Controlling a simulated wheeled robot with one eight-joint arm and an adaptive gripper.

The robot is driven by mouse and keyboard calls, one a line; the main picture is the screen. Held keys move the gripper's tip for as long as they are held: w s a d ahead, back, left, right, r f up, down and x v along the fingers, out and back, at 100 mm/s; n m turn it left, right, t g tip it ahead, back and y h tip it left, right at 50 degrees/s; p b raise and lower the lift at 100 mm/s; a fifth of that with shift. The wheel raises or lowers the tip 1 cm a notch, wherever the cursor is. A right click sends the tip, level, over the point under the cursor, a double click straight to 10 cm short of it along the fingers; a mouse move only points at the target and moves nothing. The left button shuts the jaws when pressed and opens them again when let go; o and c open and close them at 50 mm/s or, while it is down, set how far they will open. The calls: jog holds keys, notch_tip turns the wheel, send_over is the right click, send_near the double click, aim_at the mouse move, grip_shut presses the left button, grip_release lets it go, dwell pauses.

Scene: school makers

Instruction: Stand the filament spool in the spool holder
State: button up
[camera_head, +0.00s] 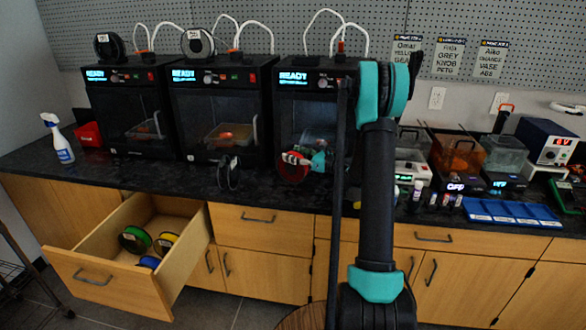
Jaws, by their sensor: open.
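A red filament spool (289,176) stands on the counter in front of the right-hand printer. My gripper (292,158) is at the spool's upper part, its fingers overlapping it in this view. It is open; whether the fingers touch the spool or straddle its rim is too small to tell. A dark stand-like object (229,173), which looks like the spool holder, is at the counter's front edge to the left of the red spool. It looks empty, but its details are hard to make out against the black counter.
Printers (128,112) line the back, with spools on top of two. An open drawer (108,278) juts out at lower left with green, yellow and blue spools. A spray bottle (58,142) stands far left. A blue tray (510,213) and bench equipment fill the counter's right.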

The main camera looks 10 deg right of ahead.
jog(key=shift+w+a, duration=0.15)
jog(key=shift+a, duration=0.05)
grip_shut()
dwell(0.3)
